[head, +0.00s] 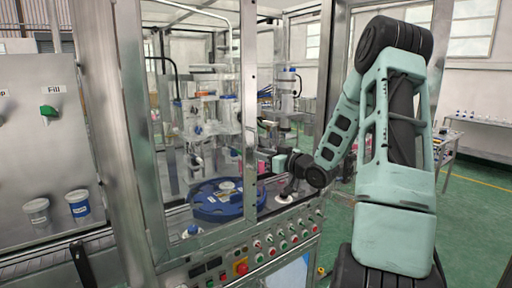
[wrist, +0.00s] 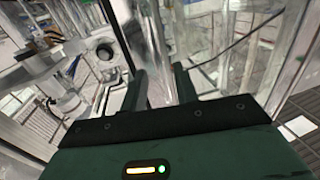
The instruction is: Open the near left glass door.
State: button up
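The near left glass door (head: 200,150) is a tall clear pane in a metal frame on the front of the machine. It looks shut, or nearly so. My gripper (head: 270,161) is at the door's right upright (head: 249,100), about halfway up, in the head view. In the wrist view my gripper (wrist: 160,80) has its two dark fingers apart, with an upright metal bar (wrist: 152,45) between or just beyond them. I cannot tell whether the fingers touch the bar. The door handle cannot be made out clearly.
A control panel (head: 255,258) with several buttons juts out below the door. Inside stands a blue round table (head: 212,212) with filling gear above it. At the left, small cups (head: 78,204) stand on a steel shelf. Green floor (head: 480,205) is free at the right.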

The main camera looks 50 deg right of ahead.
aim_at(256, 170)
jog(key=shift+w+p, duration=0.5)
jog(key=shift+w, duration=1.5)
jog(key=shift+d, duration=0.1)
grip_shut()
jog(key=shift+s, duration=0.1)
